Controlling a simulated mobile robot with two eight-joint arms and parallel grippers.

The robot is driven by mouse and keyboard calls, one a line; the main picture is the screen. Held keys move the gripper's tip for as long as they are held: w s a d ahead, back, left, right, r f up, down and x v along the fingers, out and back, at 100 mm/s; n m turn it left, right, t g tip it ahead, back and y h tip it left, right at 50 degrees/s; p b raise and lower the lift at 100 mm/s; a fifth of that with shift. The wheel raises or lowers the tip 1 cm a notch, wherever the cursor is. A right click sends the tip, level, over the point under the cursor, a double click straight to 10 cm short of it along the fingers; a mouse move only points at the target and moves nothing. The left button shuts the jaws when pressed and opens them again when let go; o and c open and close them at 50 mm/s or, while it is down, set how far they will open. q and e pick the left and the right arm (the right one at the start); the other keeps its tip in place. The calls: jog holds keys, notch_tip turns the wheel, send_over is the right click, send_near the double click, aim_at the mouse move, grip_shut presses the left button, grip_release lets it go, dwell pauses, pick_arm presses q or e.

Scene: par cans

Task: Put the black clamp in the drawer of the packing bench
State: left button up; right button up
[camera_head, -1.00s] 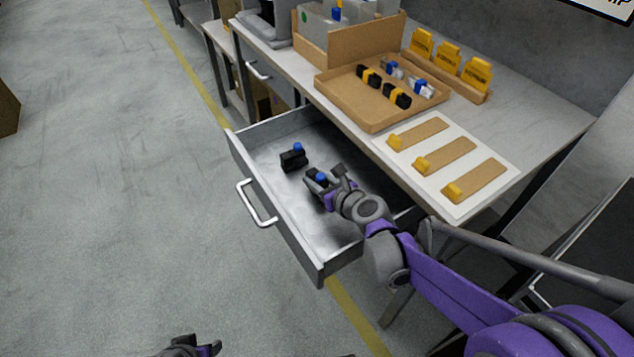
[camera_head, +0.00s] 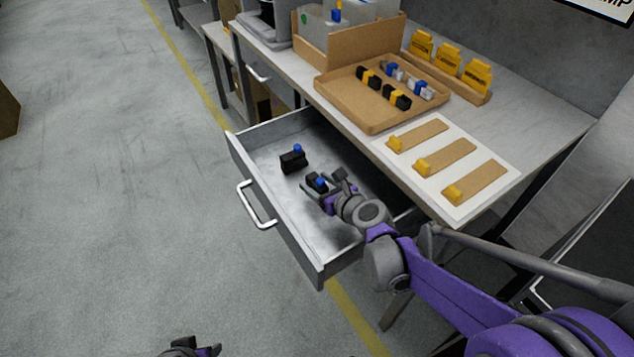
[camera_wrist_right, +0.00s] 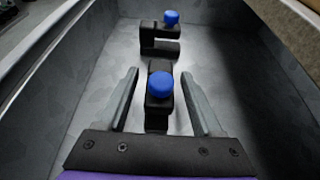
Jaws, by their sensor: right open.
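The packing bench's drawer (camera_head: 262,207) is pulled open, with its silver handle facing the aisle. Two black clamps with blue knobs are in it. The farther black clamp (camera_head: 293,162) stands on the drawer floor, and it also shows in the right wrist view (camera_wrist_right: 160,47). The nearer black clamp (camera_head: 317,182) lies between the fingers of my right gripper (camera_head: 326,187). In the right wrist view the open fingers stand apart on both sides of this clamp (camera_wrist_right: 159,108), with gaps. My left gripper (camera_head: 193,347) is at the bottom edge, partly cut off; its jaws are unclear.
On the bench top (camera_head: 540,125) are a cardboard tray (camera_head: 350,103) of small clamps, a white board (camera_head: 480,205) with yellow-tipped strips, and a rack of yellow cards (camera_head: 447,58). A cardboard box (camera_head: 350,42) stands behind. The floor left of the drawer is clear.

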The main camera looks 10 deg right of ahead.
jog(key=p+v, duration=0.3)
jog(key=v, duration=0.8)
jog(key=shift+s+d+r, duration=0.15)
jog(key=shift+s+r, duration=0.05)
jog(key=shift+s, duration=0.1)
dwell(0.7)
